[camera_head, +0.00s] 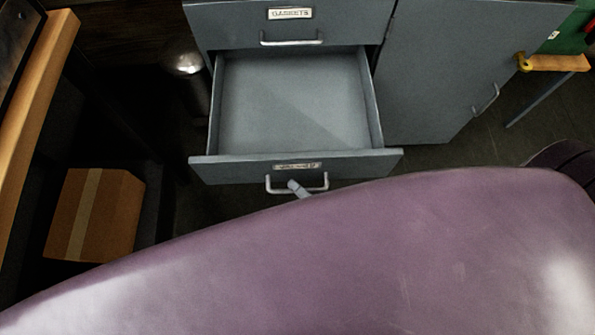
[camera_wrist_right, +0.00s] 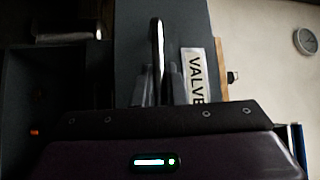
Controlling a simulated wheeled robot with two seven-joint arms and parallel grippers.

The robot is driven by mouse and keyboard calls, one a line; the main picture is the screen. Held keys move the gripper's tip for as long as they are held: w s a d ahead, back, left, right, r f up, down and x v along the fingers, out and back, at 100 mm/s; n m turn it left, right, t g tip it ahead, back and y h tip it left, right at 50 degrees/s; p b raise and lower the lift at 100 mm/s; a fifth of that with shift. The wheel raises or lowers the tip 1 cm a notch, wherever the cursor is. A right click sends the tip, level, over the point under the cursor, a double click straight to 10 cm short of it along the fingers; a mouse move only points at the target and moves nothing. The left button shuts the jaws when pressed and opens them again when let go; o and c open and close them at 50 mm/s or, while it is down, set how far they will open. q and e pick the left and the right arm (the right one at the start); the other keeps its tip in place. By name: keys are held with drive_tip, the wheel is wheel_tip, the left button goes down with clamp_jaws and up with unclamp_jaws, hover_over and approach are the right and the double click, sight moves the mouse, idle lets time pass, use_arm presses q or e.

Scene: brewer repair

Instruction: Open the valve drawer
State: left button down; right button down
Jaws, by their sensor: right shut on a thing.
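The valve drawer (camera_head: 296,166) is the lower drawer of a grey cabinet and stands pulled far out. Its inside looks empty from above. Its bar handle (camera_head: 297,188) is on the front below a label. My right gripper (camera_head: 298,187) is at this handle, mostly hidden behind a large purple surface. In the right wrist view, the fingers of my right gripper (camera_wrist_right: 157,88) are shut on the handle (camera_wrist_right: 157,45), and a label (camera_wrist_right: 196,75) reading "VALVE" is beside it. My left gripper is not in view.
The gaskets drawer (camera_head: 290,25) above is shut. A grey cabinet door (camera_head: 430,70) with a handle is at the right. A cardboard box (camera_head: 95,215) sits low at the left beside a wooden edge (camera_head: 40,100). A dark cylinder (camera_head: 190,85) stands left of the drawer.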

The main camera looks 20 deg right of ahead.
drive_tip(key=shift+s+a, duration=0.1)
drive_tip(key=shift+s, duration=0.2)
drive_tip(key=c, duration=1.5)
unclamp_jaws()
drive_tip(key=v, duration=0.7)
drive_tip(key=shift+s+d, duration=0.25)
drive_tip(key=shift+s, duration=0.1)
drive_tip(key=shift+f, duration=0.1)
